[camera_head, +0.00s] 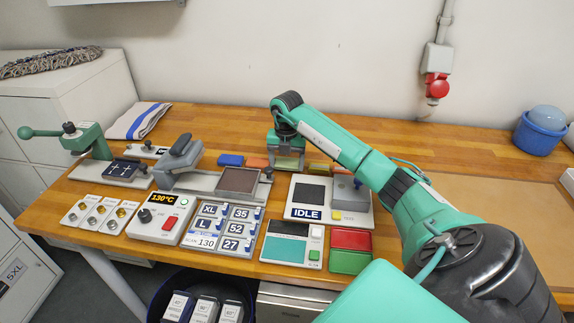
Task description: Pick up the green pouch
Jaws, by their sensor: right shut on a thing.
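My right gripper (289,162) points down at the back of the wooden table, in a row of small coloured pouches. It is shut on a small yellowish-green pouch (289,164), the green pouch, which shows between its fingers. The gripper hides part of it, and I cannot tell whether it still touches the table. A blue pouch (230,160) and an orange pouch (257,163) lie to the left of the gripper. My left gripper is not in view.
A grey press (180,160) stands left of the pouches. An IDLE panel (318,213) is in front of the gripper, with a red tray (350,239) and a green tray (348,262) nearer. A blue tub (540,135) stands at the back right. The table behind the pouches is clear.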

